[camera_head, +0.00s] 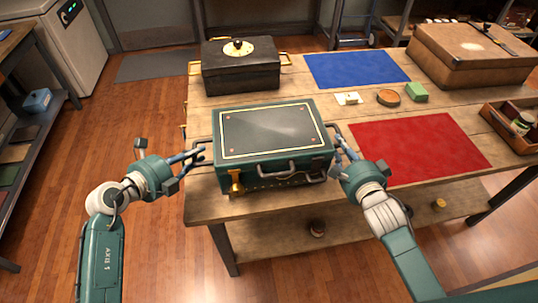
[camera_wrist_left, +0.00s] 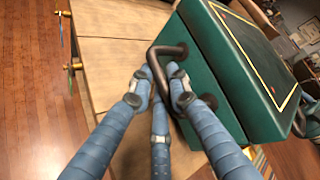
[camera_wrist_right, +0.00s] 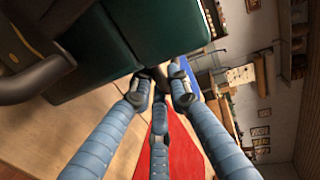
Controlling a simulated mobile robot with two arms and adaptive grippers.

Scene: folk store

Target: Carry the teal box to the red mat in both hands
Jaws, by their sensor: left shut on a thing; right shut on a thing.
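The teal box (camera_head: 271,135) has a yellow-lined lid and side handles, and is at the front left of the wooden table; I cannot tell whether it touches the top. My left gripper (camera_head: 205,152) is shut on the box's left handle, a dark bar that shows in the left wrist view (camera_wrist_left: 158,68). My right gripper (camera_head: 341,155) is shut on the handle at the box's right side; in the right wrist view the fingers (camera_wrist_right: 160,82) mostly hide that handle. The red mat (camera_head: 420,150) lies flat and bare on the table, right of the box.
A black case (camera_head: 240,70) stands behind the box. A blue mat (camera_head: 355,70) lies at the back. A brown case (camera_head: 470,65) and a crate (camera_head: 510,125) stand right.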

